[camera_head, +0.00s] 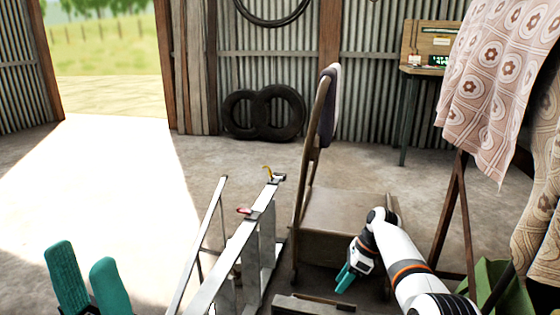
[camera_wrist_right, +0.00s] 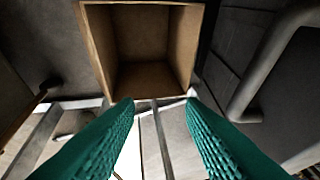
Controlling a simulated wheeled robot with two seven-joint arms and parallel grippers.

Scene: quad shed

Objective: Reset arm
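My left gripper (camera_head: 81,258) shows at the lower left of the head view. Its two teal fingers point up and stand apart, with nothing between them. My right arm (camera_head: 405,268) comes in from the lower right of the head view. Its gripper (camera_head: 344,280) hangs low in front of a wooden chair-like piece, fingers pointing down and left. In the right wrist view the right gripper (camera_wrist_right: 160,104) has its teal fingers spread wide and holds nothing. An open, empty wooden box (camera_wrist_right: 143,80) lies beyond the fingertips in that view.
A metal stepladder (camera_head: 250,240) stands left of the right gripper, with small red and yellow items on top. The wooden piece (camera_head: 345,220) is close behind that gripper. Patterned cloths (camera_head: 495,90) hang at right. Tyres (camera_head: 265,112) lean on the back wall. Left floor is clear.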

